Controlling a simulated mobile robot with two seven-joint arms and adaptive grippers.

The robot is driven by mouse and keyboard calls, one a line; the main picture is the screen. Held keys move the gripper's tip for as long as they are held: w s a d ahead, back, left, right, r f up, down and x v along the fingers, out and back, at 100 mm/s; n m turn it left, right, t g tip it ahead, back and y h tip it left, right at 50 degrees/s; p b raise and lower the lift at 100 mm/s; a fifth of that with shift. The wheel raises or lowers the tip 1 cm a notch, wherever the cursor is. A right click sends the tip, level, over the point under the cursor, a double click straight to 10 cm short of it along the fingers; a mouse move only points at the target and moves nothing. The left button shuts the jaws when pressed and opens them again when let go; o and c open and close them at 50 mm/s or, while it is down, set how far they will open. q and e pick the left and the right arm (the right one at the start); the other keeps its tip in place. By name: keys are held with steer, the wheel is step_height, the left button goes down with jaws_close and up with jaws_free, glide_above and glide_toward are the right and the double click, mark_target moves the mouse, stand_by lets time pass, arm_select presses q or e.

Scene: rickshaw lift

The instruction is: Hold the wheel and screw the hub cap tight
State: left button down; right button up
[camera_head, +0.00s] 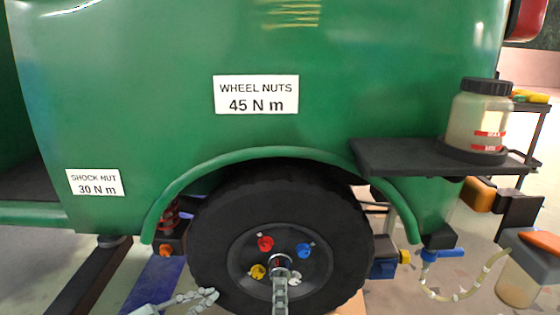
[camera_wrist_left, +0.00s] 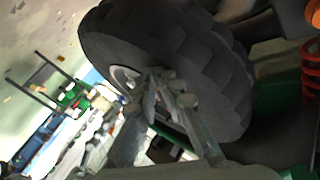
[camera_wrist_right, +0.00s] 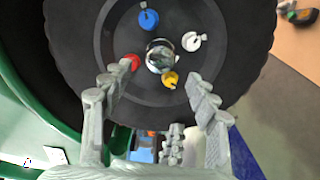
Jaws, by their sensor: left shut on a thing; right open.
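The wheel (camera_head: 220,230) sits under the green arch, its black tyre facing me. The shiny hub cap (camera_wrist_right: 160,55) is at the wheel's centre; in the head view it is partly hidden by my right gripper (camera_head: 280,280). That gripper (camera_wrist_right: 162,88) is open, its fingers apart in front of the wheel face, with nothing between them. My left gripper (camera_head: 208,298) is at the tyre's lower left side. In the left wrist view its fingers (camera_wrist_left: 165,90) are close together over the wheel; it is shut on the wheel, though the contact is hard to see.
Red (camera_head: 265,243), blue (camera_head: 304,250), yellow (camera_head: 258,271) and white (camera_head: 296,277) nuts surround the hub. A dark shelf (camera_head: 400,157) with a fluid jar (camera_head: 478,120) juts out at the right. Below are a blue tap (camera_head: 440,254) and a hose (camera_head: 480,280).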

mark_target(280, 273)
steer(key=w+n, duration=0.2)
steer(key=n, duration=0.4)
steer(key=w+n, duration=0.3)
steer(key=n, duration=0.3)
steer(key=w+n, duration=0.3)
steer(key=n, duration=0.3)
steer(key=shift+w, duration=0.1)
steer(key=c, duration=1.2)
